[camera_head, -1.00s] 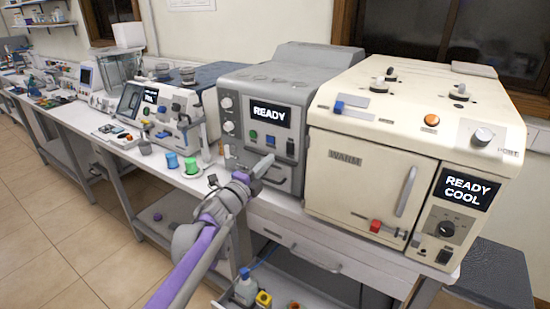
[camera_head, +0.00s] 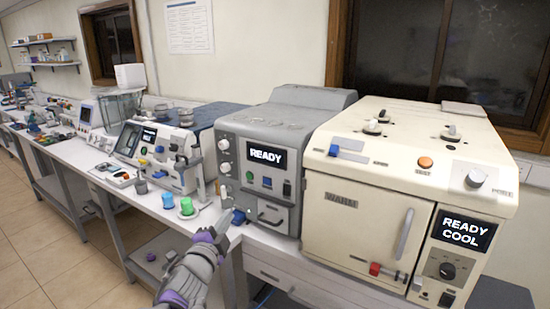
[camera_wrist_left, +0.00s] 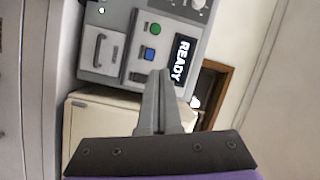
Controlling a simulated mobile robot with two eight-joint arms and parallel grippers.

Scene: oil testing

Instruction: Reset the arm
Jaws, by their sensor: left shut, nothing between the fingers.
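My left arm comes up from the bottom of the head view. Its gripper (camera_head: 226,222) is in front of the bench edge, below and left of the grey machine with the READY display (camera_head: 265,158). In the left wrist view the two fingers (camera_wrist_left: 160,88) lie together, shut and empty. Beyond them the grey machine (camera_wrist_left: 126,50) shows sideways, with its green and blue buttons and handle. My right gripper is in neither view.
A cream machine (camera_head: 370,215) marked WARM, with a READY COOL display, stands at right. A green cup (camera_head: 186,206), a blue cup (camera_head: 168,200) and a grey cup (camera_head: 141,187) stand on the white bench (camera_head: 128,197). Open floor (camera_head: 40,252) lies at left.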

